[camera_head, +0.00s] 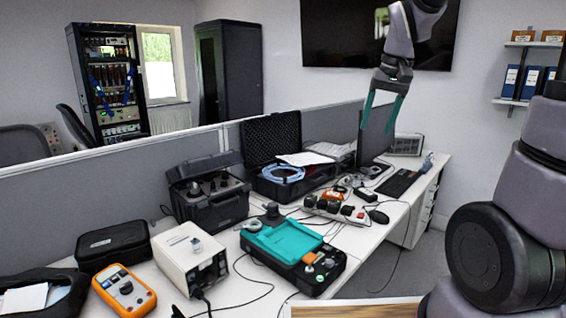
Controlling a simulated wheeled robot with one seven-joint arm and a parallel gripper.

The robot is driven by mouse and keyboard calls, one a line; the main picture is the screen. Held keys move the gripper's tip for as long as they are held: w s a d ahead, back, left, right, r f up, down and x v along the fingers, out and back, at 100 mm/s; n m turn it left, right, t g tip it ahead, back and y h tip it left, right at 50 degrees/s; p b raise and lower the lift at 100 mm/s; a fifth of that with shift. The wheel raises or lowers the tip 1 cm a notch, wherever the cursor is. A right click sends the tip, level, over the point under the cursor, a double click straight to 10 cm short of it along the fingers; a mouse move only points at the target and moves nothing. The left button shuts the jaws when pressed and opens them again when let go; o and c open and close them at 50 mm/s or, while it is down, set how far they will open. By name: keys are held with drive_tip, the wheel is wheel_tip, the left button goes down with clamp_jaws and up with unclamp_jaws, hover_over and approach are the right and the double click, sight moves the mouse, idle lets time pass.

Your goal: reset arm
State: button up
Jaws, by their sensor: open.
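My gripper (381,112) hangs in the air above the far part of the white desk, pointing down. Its two teal fingers are apart and nothing is between them. My arm reaches down to it from the top edge of the picture, and a larger part of my arm fills the right side. The gripper is clear of the desk and of the things on it.
The white desk (238,290) holds an orange meter (124,290), a white instrument box (188,262), a black and teal device (285,245), an open black case (272,140), a power strip (340,208) and a keyboard (398,183). A grey partition (90,200) runs behind. Cables cross the desk.

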drive_tip(key=s+r+m+t, duration=0.1)
drive_tip(key=s+r+t, duration=0.1)
drive_tip(key=s, duration=0.5)
drive_tip(key=s+d+r+t, duration=0.1)
drive_tip(key=s+r+t, duration=0.1)
drive_tip(key=s+r, duration=0.2)
drive_tip(key=shift+s+d+m+t+y, duration=0.3)
drive_tip(key=shift+s+m, duration=0.1)
drive_tip(key=shift+s, duration=1.25)
